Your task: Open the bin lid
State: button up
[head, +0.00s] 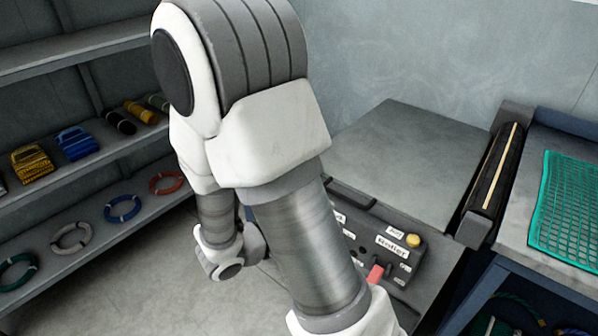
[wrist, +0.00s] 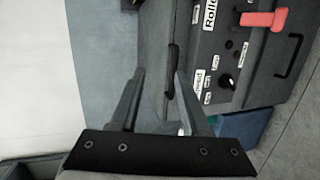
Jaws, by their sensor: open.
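In the wrist view my gripper (wrist: 160,76) is open, its two fingers apart with nothing held between them. A dark bar handle (wrist: 173,62) on a grey surface (wrist: 153,42) lies close by the right fingertip; I cannot tell whether they touch. This grey surface may be part of the bin lid. In the head view a broad flat grey panel (head: 425,150) lies level behind the control box and may be the lid; no gap shows at its edges. My arm hides the gripper and the panel's left part in the head view.
A dark control box (head: 385,240) with labels, a yellow knob (head: 413,240) and a red lever (head: 375,274) stands close by; the lever also shows in the wrist view (wrist: 262,19). A roller (head: 495,170) and green net (head: 570,205) are right. Shelves with coils (head: 72,237) are left.

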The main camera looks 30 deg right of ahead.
jog(key=w+a+f+n+t+b, duration=0.1)
jog(key=w+f+n+t+b, duration=0.15)
jog(key=f, duration=0.35)
jog(key=shift+m+t, duration=0.25)
jog(key=x, duration=0.5)
jog(key=b+x, duration=0.1)
jog(key=x, duration=0.5)
jog(key=b+x, duration=0.1)
jog(key=x, duration=0.5)
jog(key=shift+w+a+r, duration=0.1)
jog(key=shift+w+r, duration=0.1)
jog(key=shift+w, duration=0.15)
grip_shut()
